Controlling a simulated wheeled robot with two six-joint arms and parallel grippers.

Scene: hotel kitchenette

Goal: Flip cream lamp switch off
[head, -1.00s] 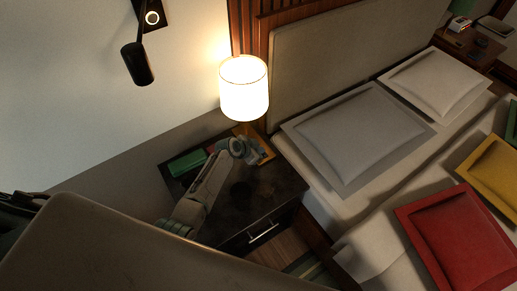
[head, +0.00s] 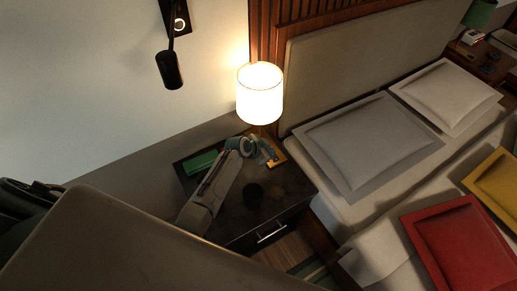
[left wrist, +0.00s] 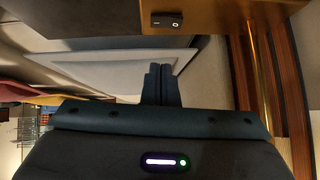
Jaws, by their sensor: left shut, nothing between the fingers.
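The cream lamp (head: 260,93) is lit and stands upright at the back of the dark nightstand. Its gold base (head: 279,160) shows partly behind my gripper. In the left wrist view a small black rocker switch (left wrist: 166,21) sits on the gold base (left wrist: 205,14), close to the brass pole (left wrist: 262,80). My left gripper (head: 270,153) is in front of the lamp base, with its fingers (left wrist: 163,68) closed together and empty. In the wrist view the fingertips are just below the switch, with a visible gap. My right gripper is not in view.
A green box (head: 200,162) lies left of my arm on the nightstand (head: 235,220). A black wall lamp (head: 169,68) hangs at upper left. The bed with pillows (head: 370,140) is to the right.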

